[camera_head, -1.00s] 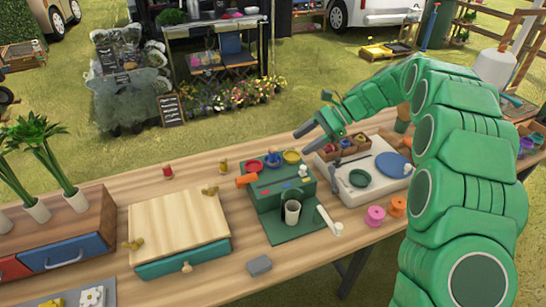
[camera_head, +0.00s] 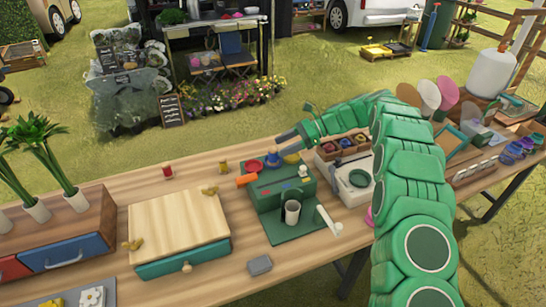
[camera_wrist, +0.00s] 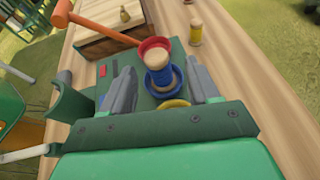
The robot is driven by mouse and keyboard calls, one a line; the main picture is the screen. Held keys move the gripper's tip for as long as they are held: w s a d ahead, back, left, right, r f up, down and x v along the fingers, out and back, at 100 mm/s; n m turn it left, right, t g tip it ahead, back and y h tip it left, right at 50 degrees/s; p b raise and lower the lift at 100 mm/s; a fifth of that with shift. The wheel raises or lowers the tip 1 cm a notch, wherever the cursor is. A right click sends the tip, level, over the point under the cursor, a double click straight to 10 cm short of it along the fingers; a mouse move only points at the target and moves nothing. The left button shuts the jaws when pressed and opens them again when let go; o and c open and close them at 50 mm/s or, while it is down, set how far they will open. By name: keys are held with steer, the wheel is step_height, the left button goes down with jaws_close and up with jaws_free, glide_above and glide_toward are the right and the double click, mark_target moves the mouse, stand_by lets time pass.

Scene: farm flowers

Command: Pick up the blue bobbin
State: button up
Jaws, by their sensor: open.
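The blue bobbin (camera_wrist: 159,78), with a pale wooden top, stands upright in a blue dish (camera_wrist: 178,86) on a green box. In the head view the bobbin (camera_head: 273,159) shows small, just below my fingertips. My gripper (camera_wrist: 160,68) is open, one finger on each side of the bobbin in the wrist view, with gaps on both sides. In the head view my gripper (camera_head: 287,140) reaches in from the right, just above the dishes. Whether the fingertips are level with the bobbin is hard to tell.
A red dish (camera_wrist: 154,47) and a yellow dish (camera_wrist: 174,103) flank the blue one. An orange mallet (camera_wrist: 105,26) lies beside them. A yellow bobbin (camera_head: 222,167) and red bobbin (camera_head: 167,171) stand behind on the table. A metal cup (camera_head: 292,212) stands in front.

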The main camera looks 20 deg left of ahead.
mark_target(268, 162)
steer(key=shift+f+x, duration=0.15)
steer(key=shift+x, duration=1.55)
steer(key=shift+f+x, duration=0.15)
steer(key=shift+x, duration=1.6)
steer(key=shift+d, duration=0.2)
steer(key=c, duration=1)
step_height(268, 162, up, 3)
steer(key=shift+s+r, duration=0.1)
steer(key=shift+r, duration=0.1)
steer(key=s+d+r, duration=0.8)
steer(key=s+r, duration=0.1)
steer(key=s, duration=0.2)
steer(key=shift+r, duration=0.35)
